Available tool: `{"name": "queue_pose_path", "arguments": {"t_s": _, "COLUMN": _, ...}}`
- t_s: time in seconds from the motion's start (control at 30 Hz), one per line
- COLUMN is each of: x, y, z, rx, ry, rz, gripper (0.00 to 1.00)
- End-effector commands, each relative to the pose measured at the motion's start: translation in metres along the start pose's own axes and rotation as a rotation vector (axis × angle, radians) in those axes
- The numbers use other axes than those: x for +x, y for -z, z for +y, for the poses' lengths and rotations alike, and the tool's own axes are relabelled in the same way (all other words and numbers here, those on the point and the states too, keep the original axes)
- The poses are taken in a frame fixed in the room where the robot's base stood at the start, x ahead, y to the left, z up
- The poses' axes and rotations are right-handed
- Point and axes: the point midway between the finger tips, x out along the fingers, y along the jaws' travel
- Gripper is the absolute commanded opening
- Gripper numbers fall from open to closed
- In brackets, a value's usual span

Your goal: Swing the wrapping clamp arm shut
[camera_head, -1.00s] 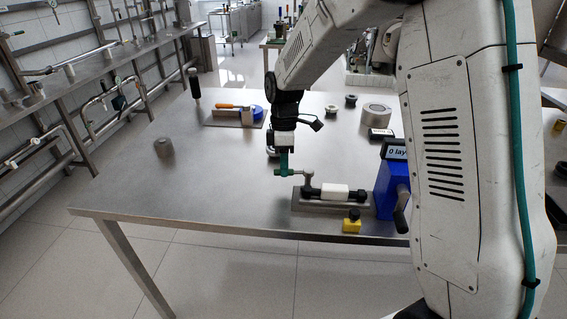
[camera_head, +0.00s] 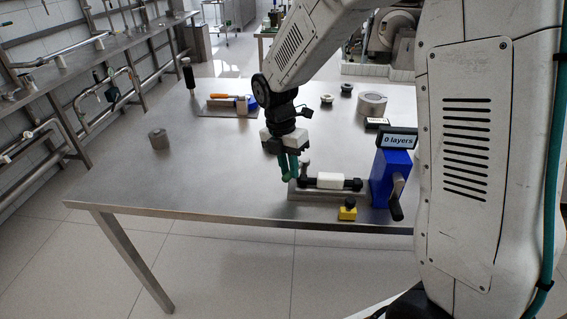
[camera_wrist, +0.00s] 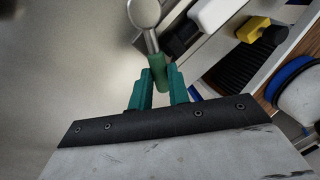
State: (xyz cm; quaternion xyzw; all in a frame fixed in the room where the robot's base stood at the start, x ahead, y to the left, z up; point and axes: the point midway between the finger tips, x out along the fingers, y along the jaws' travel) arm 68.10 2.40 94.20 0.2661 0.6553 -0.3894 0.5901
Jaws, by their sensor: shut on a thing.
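The clamp arm shows in the wrist view as a grey metal bar with a round head (camera_wrist: 143,12) and a green handle (camera_wrist: 158,72). My gripper (camera_wrist: 160,88) has its two green fingers shut on that handle. In the head view my gripper (camera_head: 289,172) is at the left end of the wrapping fixture (camera_head: 320,197), beside a short grey metal post (camera_head: 304,166). The handle is mostly hidden there by the fingers. A white block (camera_head: 331,181) with black ends lies along the fixture, right of the gripper.
A blue box (camera_head: 390,177) with a crank and a "0 layers" display (camera_head: 398,140) stands right of the fixture. A yellow button box (camera_head: 347,211) sits at the table's front edge.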

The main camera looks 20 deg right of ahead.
Motion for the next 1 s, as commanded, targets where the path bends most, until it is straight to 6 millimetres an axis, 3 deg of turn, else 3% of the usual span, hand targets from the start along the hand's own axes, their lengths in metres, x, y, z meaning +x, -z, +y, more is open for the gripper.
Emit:
{"name": "queue_pose_path", "arguments": {"t_s": 0.4, "x": 0.002, "y": -0.003, "z": -0.015, "rx": -0.234, "ry": -0.003, "rz": -0.051, "gripper": 0.00}}
{"name": "queue_pose_path", "arguments": {"t_s": 1.0, "x": 0.002, "y": -0.004, "z": -0.018, "rx": -0.286, "ry": -0.005, "rz": -0.063, "gripper": 0.00}}
